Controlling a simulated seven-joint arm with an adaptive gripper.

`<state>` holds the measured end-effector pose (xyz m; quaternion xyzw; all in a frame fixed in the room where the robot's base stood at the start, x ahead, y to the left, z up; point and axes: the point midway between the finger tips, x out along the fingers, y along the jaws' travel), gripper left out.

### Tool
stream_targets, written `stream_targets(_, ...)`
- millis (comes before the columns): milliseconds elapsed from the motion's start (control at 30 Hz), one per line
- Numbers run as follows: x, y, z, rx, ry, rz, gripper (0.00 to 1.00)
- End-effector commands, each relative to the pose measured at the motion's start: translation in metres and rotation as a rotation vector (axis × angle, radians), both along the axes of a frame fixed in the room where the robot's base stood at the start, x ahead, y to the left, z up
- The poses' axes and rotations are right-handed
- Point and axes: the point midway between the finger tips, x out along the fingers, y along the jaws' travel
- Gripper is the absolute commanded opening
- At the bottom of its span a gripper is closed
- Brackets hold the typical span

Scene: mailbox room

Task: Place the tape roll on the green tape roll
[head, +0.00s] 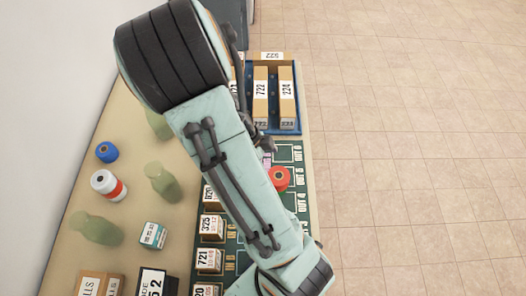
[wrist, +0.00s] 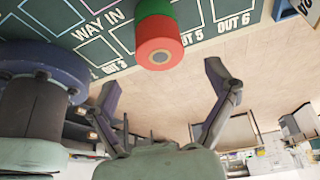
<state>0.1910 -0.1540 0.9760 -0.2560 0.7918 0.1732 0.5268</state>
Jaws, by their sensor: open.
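A red tape roll (wrist: 160,42) sits on a green tape roll (wrist: 155,9) on the dark green board in the wrist view. The two look stacked end to end and in line, with the red one's round face and hole towards the camera. The red roll also shows in the head view (head: 280,179), right beside my arm; the green one cannot be made out there. My gripper (wrist: 162,78) is open, with its fingers spread and nothing between them. Its fingertips look apart from the rolls. In the head view my arm hides most of the gripper.
The dark green board (head: 291,153) has marked slots and numbered boxes (head: 209,261). A blue tray (head: 274,127) with tall boxes stands at the back. A blue roll (head: 106,152), a white-and-red roll (head: 109,186) and green bottles (head: 97,228) stand on the left. Tiled floor lies right.

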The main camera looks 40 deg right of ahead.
Motion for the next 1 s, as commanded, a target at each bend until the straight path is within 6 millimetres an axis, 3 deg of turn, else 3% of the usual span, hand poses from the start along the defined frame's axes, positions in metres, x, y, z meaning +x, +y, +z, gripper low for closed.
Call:
stream_targets(100,0.01,0.006,0.025,-0.001,-0.007,0.004,0.85)
stream_targets(333,0.019,0.014,0.054,0.004,-0.001,0.007,0.85)
stream_targets(467,0.019,0.031,0.066,0.103,-0.003,0.17,0.85)
stream_targets(567,0.015,0.061,0.082,0.272,-0.016,0.515,0.85)
stream_targets(700,-0.003,0.111,0.112,0.486,-0.039,1.224,0.85)
stream_targets(800,-0.023,0.138,0.129,0.552,-0.029,1.729,0.85)
stream_targets(900,-0.042,0.156,0.139,0.56,0.012,2.141,0.85)
stream_targets(1000,-0.056,0.166,0.143,0.548,0.062,2.414,0.85)
